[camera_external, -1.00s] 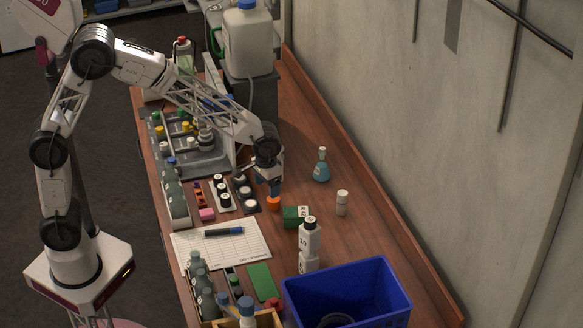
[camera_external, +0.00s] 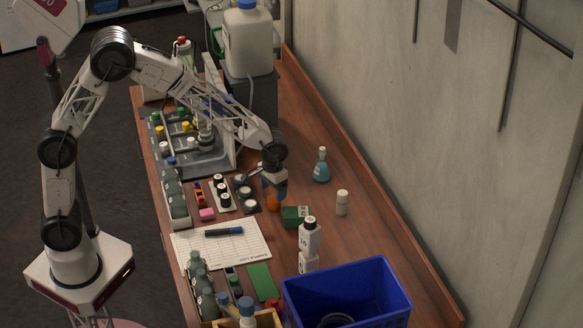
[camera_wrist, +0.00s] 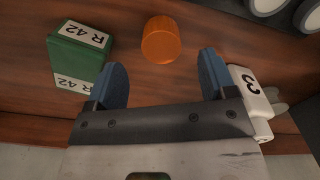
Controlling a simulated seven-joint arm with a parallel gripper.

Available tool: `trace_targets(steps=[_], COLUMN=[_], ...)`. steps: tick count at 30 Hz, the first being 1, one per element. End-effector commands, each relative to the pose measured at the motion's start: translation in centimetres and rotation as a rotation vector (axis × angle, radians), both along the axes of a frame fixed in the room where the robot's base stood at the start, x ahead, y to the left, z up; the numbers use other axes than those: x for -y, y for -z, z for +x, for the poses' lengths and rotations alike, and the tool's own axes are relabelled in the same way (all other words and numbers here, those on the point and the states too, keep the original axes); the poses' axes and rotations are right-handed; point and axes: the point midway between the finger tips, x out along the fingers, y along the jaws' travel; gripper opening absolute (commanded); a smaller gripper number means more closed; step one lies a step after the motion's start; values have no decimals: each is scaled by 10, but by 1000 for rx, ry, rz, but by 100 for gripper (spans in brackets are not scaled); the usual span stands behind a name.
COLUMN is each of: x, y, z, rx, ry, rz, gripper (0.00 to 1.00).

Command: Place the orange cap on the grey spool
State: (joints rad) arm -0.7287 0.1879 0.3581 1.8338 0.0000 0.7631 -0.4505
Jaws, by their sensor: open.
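The orange cap (camera_external: 273,203) stands on the wooden table. It also shows in the wrist view (camera_wrist: 161,40), ahead of and between the line of the two blue fingers. My gripper (camera_external: 275,193) is over the cap, close to it; in the wrist view the fingers (camera_wrist: 163,72) are apart with nothing between them. I cannot pick out a grey spool with certainty in either view. A dark ring-shaped thing (camera_external: 336,321) shows partly inside the blue bin, but I cannot tell what it is.
A green box labelled R 42 (camera_external: 294,216) stands close to the cap, also in the wrist view (camera_wrist: 78,52). White bottles (camera_external: 309,238) and a blue bin (camera_external: 396,301) are nearer. A blue flask (camera_external: 321,172) stands at right.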

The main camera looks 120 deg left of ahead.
Motion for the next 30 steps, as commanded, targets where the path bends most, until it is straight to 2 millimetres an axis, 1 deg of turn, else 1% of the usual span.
trace_targets(steps=[3, 14, 17, 24, 30], x=[0, 0, -1, -2, -2], y=[5, 7, 13, 39, 55], z=[0, 0, 0, -1, -1], rx=[0, 0, 0, 0, 0], ry=[0, 0, 0, 0, 0], rz=[1, 1, 0, -1, 1], gripper=[77, 77, 77, 77, 77])
